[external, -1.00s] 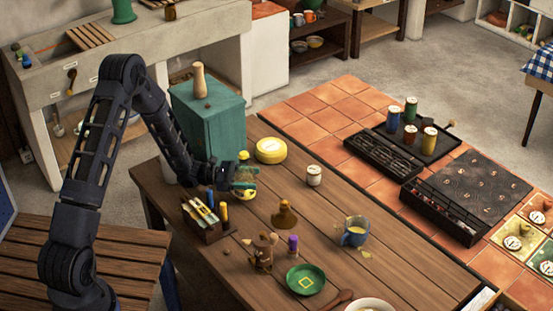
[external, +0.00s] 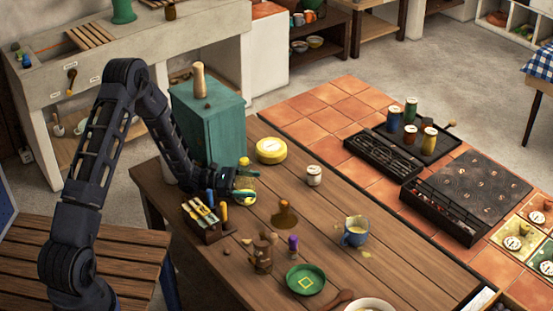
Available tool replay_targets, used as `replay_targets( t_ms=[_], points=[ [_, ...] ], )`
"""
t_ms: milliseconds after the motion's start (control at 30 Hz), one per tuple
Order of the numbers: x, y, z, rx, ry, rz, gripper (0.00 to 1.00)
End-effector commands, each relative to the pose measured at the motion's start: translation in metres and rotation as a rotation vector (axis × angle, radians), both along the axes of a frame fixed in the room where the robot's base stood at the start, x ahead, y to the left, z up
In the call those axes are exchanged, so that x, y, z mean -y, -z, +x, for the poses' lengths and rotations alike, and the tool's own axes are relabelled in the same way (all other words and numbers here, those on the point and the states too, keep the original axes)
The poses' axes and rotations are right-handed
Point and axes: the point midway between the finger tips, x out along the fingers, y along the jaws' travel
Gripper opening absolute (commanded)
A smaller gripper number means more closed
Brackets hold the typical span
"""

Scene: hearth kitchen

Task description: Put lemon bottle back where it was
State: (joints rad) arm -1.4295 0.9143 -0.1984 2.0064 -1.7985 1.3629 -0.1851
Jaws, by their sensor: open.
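My gripper (external: 250,184) is over the table's left part, low, in front of the teal cabinet. It is small in the picture; its jaws are open. A small yellow, green-marked thing (external: 243,197), possibly the lemon bottle, shows just below the gripper and is partly hidden by it. Whether they touch I cannot tell. Another small yellow thing (external: 244,161) shows just behind the gripper, beside the cabinet. Which of the two is the lemon bottle is too small to tell.
The teal cabinet (external: 208,125) stands behind the gripper. Bare wood lies right of the gripper.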

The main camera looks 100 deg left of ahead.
Motion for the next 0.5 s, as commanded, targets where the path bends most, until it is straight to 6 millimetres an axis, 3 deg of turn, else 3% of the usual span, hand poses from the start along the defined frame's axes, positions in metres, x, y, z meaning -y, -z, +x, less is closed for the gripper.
replay_targets(
  t_ms=[167,400,500],
  points=[
    [-0.001,-0.003,-0.008,-0.001,-0.002,0.000,0.86],
    [0.000,-0.003,-0.050,-0.002,-0.002,0.000,0.86],
    [0.000,-0.020,-0.050,0.000,0.001,0.003,0.86]
  ],
)
